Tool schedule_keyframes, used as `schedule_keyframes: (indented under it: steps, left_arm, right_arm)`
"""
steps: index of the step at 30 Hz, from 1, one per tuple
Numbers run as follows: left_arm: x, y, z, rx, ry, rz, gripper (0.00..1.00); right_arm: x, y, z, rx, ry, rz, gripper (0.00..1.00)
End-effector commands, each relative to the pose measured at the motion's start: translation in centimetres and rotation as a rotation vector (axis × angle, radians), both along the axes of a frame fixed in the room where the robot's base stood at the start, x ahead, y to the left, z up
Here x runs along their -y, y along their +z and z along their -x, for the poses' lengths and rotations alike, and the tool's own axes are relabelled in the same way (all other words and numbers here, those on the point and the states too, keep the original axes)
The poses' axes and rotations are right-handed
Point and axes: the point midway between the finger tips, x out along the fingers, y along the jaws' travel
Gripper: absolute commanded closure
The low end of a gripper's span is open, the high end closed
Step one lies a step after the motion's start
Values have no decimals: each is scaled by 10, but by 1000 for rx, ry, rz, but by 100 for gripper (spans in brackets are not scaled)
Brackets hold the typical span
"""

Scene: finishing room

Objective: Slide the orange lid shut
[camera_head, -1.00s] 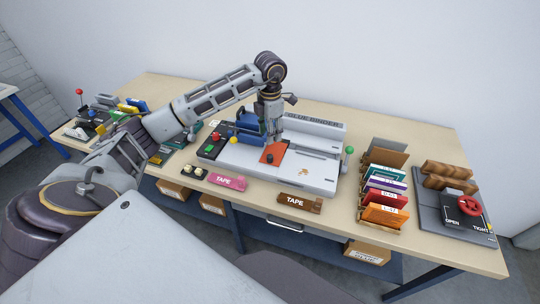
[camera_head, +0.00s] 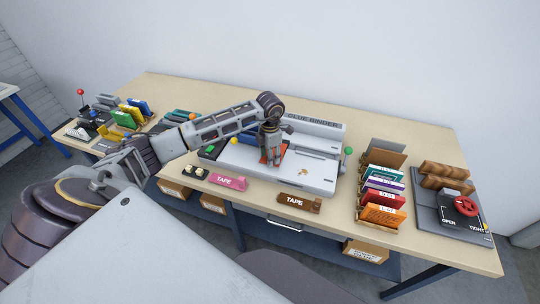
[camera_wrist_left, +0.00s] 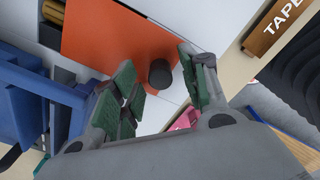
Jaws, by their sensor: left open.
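The orange lid (camera_head: 263,156) lies on the light grey glue binder (camera_head: 318,170), largely hidden behind my left gripper in the head view. In the left wrist view the orange lid (camera_wrist_left: 115,40) is a flat plate with a short dark knob (camera_wrist_left: 160,74) near its edge. My left gripper (camera_head: 271,160) points down over the lid. In the left wrist view the left gripper (camera_wrist_left: 156,64) is open, and the knob shows between its green-padded fingertips, with gaps visible on both sides. I cannot tell how far the fingertips reach down beside the knob. My right gripper is not in view.
A blue part (camera_wrist_left: 35,95) stands close beside the left finger. Pink tape (camera_head: 227,182) and brown tape (camera_head: 299,202) boxes lie along the table's front. A green-knobbed lever (camera_head: 348,151) is at the binder's right. A card rack (camera_head: 384,195) and red-handled clamp (camera_head: 467,205) stand further right.

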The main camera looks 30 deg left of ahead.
Motion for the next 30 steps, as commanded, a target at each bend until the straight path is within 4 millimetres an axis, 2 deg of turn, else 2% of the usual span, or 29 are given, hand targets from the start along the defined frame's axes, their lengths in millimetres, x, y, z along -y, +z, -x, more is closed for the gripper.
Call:
schedule_keyframes:
  steps: [12,22,30]
  left_arm:
    - [0,-5,0,0,0,0,56]
    - [0,-5,0,0,0,0,98]
    - [0,-5,0,1,0,-1,100]
  right_arm:
    - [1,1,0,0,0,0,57]
    - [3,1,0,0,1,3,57]
    - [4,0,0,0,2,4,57]
